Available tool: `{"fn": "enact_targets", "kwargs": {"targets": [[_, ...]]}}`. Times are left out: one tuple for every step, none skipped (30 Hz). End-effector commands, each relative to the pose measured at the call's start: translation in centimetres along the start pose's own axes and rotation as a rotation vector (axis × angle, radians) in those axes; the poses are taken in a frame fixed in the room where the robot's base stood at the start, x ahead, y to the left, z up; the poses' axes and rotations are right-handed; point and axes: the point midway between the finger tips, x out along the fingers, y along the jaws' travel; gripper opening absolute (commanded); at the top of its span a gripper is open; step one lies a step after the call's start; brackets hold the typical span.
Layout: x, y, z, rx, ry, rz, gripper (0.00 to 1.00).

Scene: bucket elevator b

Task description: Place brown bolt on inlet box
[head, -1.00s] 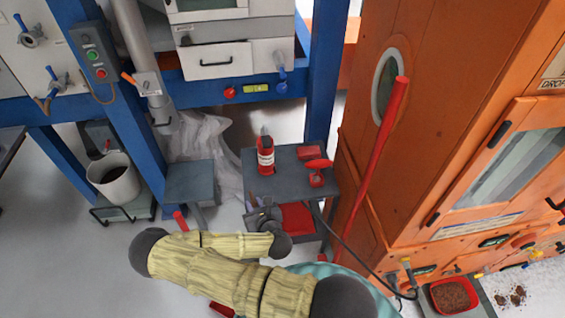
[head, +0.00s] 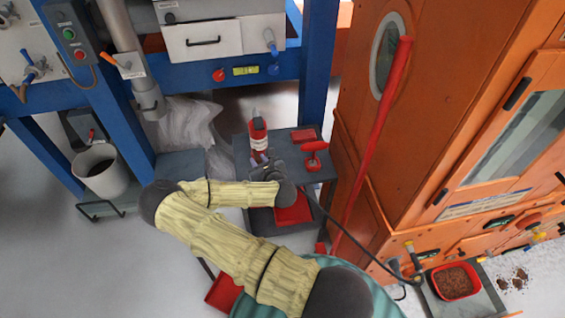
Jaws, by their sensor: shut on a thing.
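My arm reaches up from the bottom of the head view in a ribbed yellow sleeve. My gripper (head: 264,164) is small and dark at its far end, over the dark grey cart. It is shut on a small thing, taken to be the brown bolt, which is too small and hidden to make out. No inlet box is labelled in view, and I cannot tell which part it is.
The grey cart (head: 318,172) carries a red bottle (head: 258,135) and a red item (head: 315,160). The orange cabinet (head: 400,150) with a red pole (head: 372,150) stands right. A blue frame (head: 105,125) and white bucket (head: 101,172) stand left. Floor is open lower left.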

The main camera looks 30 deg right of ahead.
Motion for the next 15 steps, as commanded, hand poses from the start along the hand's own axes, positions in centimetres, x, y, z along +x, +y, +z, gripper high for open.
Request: {"fn": "enact_targets", "kwargs": {"targets": [[1.4, -1.5, -0.5, -0.01, -0.011, -0.008, 0.0], [1.8, -2.4, -0.3, -0.019, -0.013, -0.012, 0.0], [2.3, -3.6, 0.1, -0.03, -0.016, -0.015, 0.0], [2.7, -4.6, 0.4, -0.038, -0.018, -0.018, 0.0], [3.0, -5.6, 0.6, -0.045, -0.019, -0.022, 0.0], [3.2, -6.9, 0.9, -0.054, -0.021, -0.028, 0.0], [3.4, -7.9, 1.2, -0.061, -0.022, -0.033, 0.0], [3.5, -8.8, 1.5, -0.065, -0.024, -0.038, 0.0], [3.5, -9.9, 1.8, -0.072, -0.024, -0.044, 0.0], [3.5, -10.7, 2.0, -0.076, -0.025, -0.048, 0.0], [3.4, -11.3, 2.2, -0.079, -0.025, -0.052, 0.0], [3.4, -11.9, 2.4, -0.082, -0.024, -0.055, 0.0], [3.3, -12.3, 2.5, -0.084, -0.025, -0.057, 0.0], [3.3, -12.6, 2.7, -0.086, -0.025, -0.058, 0.0], [3.2, -12.8, 2.8, -0.087, -0.024, -0.059, 0.0]]}}
